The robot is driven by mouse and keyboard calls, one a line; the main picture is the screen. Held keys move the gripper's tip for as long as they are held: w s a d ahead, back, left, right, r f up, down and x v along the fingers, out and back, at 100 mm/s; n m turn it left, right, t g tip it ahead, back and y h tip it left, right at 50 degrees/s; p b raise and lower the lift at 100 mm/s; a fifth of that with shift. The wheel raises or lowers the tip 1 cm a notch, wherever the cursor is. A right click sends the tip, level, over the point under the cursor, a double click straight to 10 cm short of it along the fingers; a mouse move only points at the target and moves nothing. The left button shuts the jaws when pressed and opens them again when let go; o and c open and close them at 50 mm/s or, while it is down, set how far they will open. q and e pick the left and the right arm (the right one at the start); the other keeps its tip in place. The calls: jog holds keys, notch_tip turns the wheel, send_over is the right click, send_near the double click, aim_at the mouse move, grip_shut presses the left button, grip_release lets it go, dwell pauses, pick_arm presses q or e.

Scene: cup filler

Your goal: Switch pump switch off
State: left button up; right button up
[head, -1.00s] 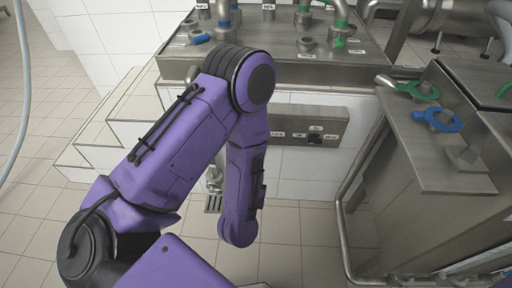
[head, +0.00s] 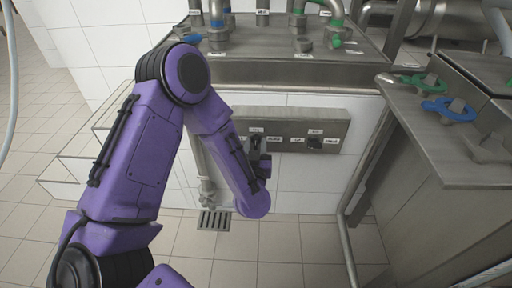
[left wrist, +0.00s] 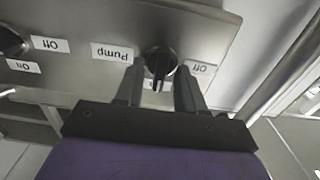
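The pump switch (left wrist: 160,58) is a black rotary knob on a steel panel (head: 225,117). In the left wrist view it sits beside an upside-down "Pump" label (left wrist: 112,52), with an "Off" label (left wrist: 202,69) to its right. Another label below the knob is partly hidden. My left gripper (left wrist: 159,75) is open, one finger on each side of the knob's handle, with visible gaps. In the head view my left gripper (head: 261,160) is at the panel and mostly hides the switch. My right gripper is not in view.
A second black knob (head: 315,143) sits on the panel's right half. A steel counter (head: 300,73) with pipes is above. A steel cabinet (head: 425,170) with green and blue valve handles stands right. A vertical pipe (head: 205,175) runs below the panel at left.

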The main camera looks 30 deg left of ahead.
pick_arm(q)
jog(key=shift+c, duration=0.3)
grip_shut()
jog(key=n+p, duration=0.1)
jog(key=n, duration=0.1)
jog(key=shift+n, duration=0.4)
jog(key=n, duration=0.3)
jog(key=shift+n, duration=0.3)
jog(key=n, duration=0.5)
jog(key=shift+a+f+p, duration=0.1)
jog(key=shift+a+p, duration=0.05)
jog(key=shift+p, duration=0.25)
jog(key=n, duration=0.6)
jog(key=shift+s+f, duration=0.1)
jog(key=shift+f, duration=0.05)
jog(key=shift+n, duration=0.3)
